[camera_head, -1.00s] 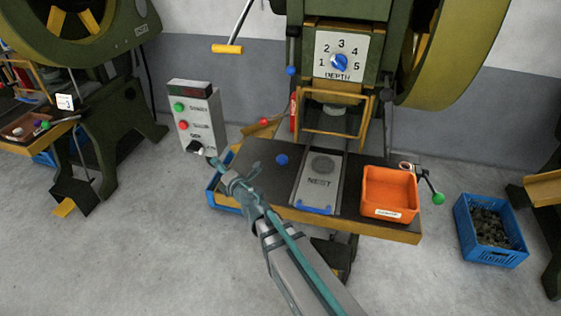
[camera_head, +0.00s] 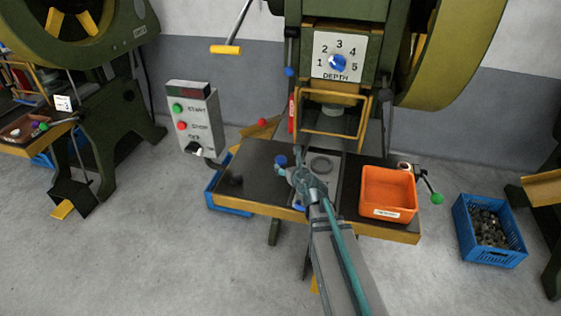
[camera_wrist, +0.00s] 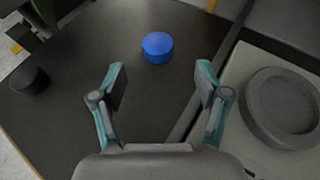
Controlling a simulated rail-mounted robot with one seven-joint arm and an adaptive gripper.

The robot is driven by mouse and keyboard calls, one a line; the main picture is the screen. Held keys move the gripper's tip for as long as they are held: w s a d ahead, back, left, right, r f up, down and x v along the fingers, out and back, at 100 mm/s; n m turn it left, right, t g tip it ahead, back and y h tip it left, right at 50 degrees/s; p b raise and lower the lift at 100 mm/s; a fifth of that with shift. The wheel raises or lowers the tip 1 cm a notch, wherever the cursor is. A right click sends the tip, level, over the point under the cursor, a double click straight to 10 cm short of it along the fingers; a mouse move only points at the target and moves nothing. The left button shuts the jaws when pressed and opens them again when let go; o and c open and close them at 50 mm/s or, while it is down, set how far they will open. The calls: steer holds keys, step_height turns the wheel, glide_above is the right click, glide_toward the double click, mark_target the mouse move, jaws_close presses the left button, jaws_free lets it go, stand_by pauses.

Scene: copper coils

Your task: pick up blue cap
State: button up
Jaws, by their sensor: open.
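The blue cap (camera_head: 281,160) lies on the dark table of the press, left of the nest plate. In the wrist view the blue cap (camera_wrist: 158,47) is a short round disc, upright on the dark surface. My gripper (camera_head: 288,162) is over the table close to the cap. In the wrist view my gripper (camera_wrist: 161,84) has its two fingers spread with nothing between them. The cap is just beyond the fingertips, between their lines, and apart from them.
A dark round piece (camera_wrist: 28,80) stands left on the table. The nest plate with a grey ring (camera_wrist: 285,108) is at right. An orange bin (camera_head: 388,190) stands farther right. A control box (camera_head: 195,118) stands behind left. The press frame (camera_head: 335,125) rises behind.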

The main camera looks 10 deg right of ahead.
mark_target(281, 159)
steer(key=x, duration=0.6)
steer(key=shift+w+a, duration=0.2)
steer(key=shift+w, duration=0.15)
steer(key=c, duration=1.2)
